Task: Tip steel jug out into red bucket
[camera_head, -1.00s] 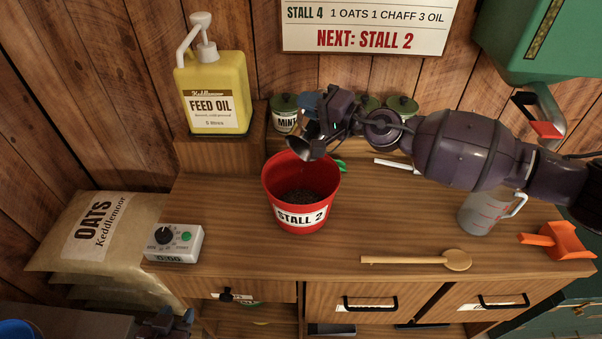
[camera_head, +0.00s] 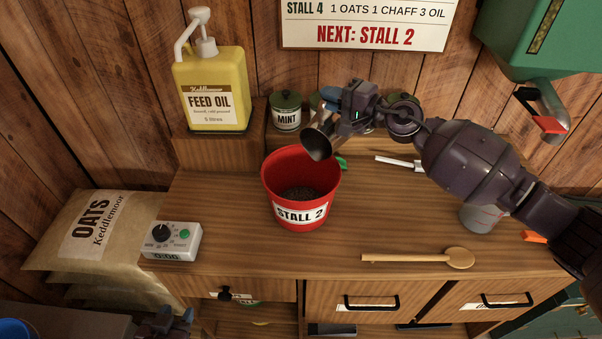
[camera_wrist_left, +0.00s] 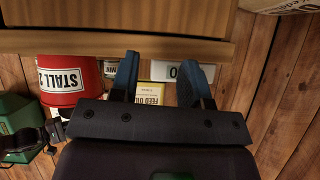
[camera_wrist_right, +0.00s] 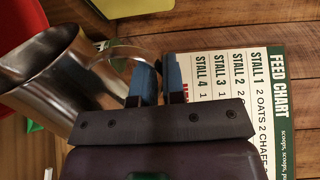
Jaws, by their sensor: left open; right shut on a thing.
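The red bucket (camera_head: 276,190), labelled STALL 2, stands upright on the bench with dark grainy feed in its bottom. The steel jug (camera_head: 318,143) is held above the bucket's back right rim, tilted with its mouth towards the bucket. My right gripper (camera_head: 334,100) is shut on the jug's handle, and the right wrist view shows the jug (camera_wrist_right: 60,75) and the fingers (camera_wrist_right: 143,82) at its handle loop. No stream from the jug shows. My left gripper (camera_wrist_left: 160,78) is open and empty, low in front of the bench; part of it shows at the head view's bottom edge (camera_head: 168,322).
A yellow feed oil container (camera_head: 211,95) stands back left on a raised block. A timer (camera_head: 171,241) and oats sack (camera_head: 88,232) are at left. A wooden spoon (camera_head: 420,257) lies in front right. Lidded tins (camera_head: 286,111) line the back. A measuring jug (camera_head: 480,217) stands right.

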